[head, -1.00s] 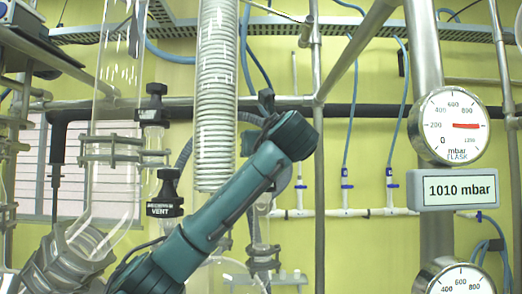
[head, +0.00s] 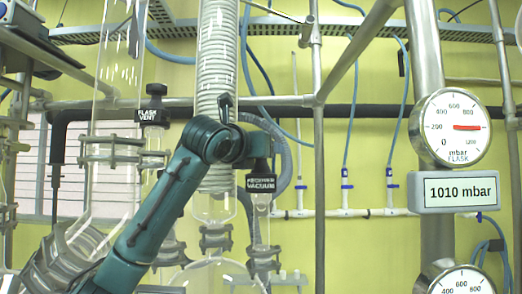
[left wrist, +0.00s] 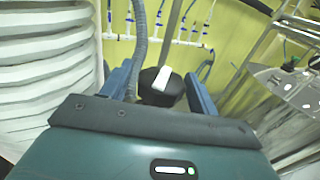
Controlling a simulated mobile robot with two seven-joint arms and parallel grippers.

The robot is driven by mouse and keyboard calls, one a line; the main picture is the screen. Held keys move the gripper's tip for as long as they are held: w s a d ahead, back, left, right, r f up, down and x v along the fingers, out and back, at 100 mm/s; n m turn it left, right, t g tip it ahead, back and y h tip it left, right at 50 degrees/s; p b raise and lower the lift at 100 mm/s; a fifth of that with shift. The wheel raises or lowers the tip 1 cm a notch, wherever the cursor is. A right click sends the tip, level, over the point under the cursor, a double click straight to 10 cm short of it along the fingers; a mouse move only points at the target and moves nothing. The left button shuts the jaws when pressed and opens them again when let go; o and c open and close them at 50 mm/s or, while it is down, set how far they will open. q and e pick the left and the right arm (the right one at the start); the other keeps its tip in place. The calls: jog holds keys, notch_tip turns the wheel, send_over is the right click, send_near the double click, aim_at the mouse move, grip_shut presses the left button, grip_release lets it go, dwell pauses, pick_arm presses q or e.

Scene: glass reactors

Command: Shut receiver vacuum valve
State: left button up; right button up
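The receiver vacuum valve, with its black labelled body (head: 261,181), stands right of the coiled condenser in the head view. The end of my left arm reaches to its top there, and the gripper's fingers cannot be made out clearly. In the left wrist view the valve's round black knob with a white bar (left wrist: 160,83) lies between the two blue fingers of my left gripper (left wrist: 160,88). The fingers stand apart, one at each side of the knob. I cannot tell whether they touch it. My right gripper is not in view.
The coiled glass condenser (head: 217,70) stands close left of the valve. The flask vent valve (head: 152,102) is further left. A ribbed grey hose (head: 283,150) curves behind the valve. A gauge (head: 455,127) and a display reading 1010 mbar (head: 460,191) are at right.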

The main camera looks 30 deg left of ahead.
pick_arm(q)
jog(key=n+g+y, duration=0.1)
jog(key=n+y, duration=0.1)
jog(key=n+g+y, duration=0.1)
jog(key=n+y, duration=0.1)
jog(key=y, duration=0.1)
jog(key=n+g+y, duration=0.1)
jog(key=y, duration=0.2)
jog(key=shift+d+n, duration=0.25)
jog(key=shift+n, duration=0.15)
jog(key=n+g+y, duration=0.2)
jog(key=g+y, duration=0.1)
jog(key=shift+a+n, duration=0.15)
jog(key=shift+n, duration=0.15)
jog(key=shift+y, duration=0.3)
jog(key=shift+a, duration=0.1)
